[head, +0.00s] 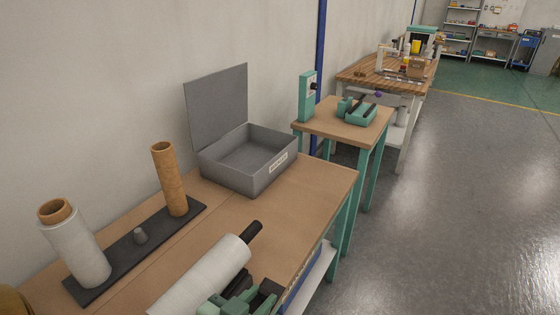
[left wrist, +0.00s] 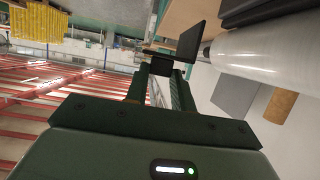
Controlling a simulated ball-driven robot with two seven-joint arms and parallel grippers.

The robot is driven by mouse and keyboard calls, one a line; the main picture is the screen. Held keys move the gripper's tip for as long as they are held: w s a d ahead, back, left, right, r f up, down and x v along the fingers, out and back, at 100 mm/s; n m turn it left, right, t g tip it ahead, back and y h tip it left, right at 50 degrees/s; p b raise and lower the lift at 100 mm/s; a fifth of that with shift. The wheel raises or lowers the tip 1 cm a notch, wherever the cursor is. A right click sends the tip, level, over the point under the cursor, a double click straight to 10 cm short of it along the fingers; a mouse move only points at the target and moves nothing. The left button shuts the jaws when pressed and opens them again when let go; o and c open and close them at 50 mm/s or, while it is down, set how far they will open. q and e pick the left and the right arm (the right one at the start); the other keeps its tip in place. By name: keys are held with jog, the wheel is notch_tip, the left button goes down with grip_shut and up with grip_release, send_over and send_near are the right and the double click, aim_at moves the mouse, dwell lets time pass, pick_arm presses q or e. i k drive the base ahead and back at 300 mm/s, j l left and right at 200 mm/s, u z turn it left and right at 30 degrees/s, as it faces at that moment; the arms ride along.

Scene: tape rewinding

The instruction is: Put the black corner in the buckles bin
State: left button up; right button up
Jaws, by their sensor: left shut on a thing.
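The black corner (left wrist: 191,43) is an L-shaped dark piece between the fingertips of my left gripper (left wrist: 158,73) in the left wrist view. In the head view my left gripper (head: 245,292) is at the bottom edge, shut on the corner (head: 269,290), close to the front edge of the table. The buckles bin (head: 262,178) is a grey box with a white front label, its lid open and raised at the back left. It stands at the table's far end, beyond my left gripper, and its visible inside looks empty. My right gripper is not in view.
A white film roll (head: 205,275) with a black end lies beside my left gripper. A dark base (head: 135,250) holds an upright white roll (head: 75,245) and a brown tube (head: 170,180). Bare tabletop (head: 290,210) lies before the bin. A smaller table with green tools (head: 362,112) stands beyond.

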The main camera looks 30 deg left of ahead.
aim_at(264, 160)
jog(key=i+u, duration=0.1)
jog(key=i, duration=0.6)
jog(key=i+l+u, duration=0.1)
jog(key=i, duration=0.6)
jog(key=i+l+u, duration=0.1)
jog(key=i, duration=0.6)
jog(key=i+l+u, duration=0.15)
jog(key=u, duration=0.9)
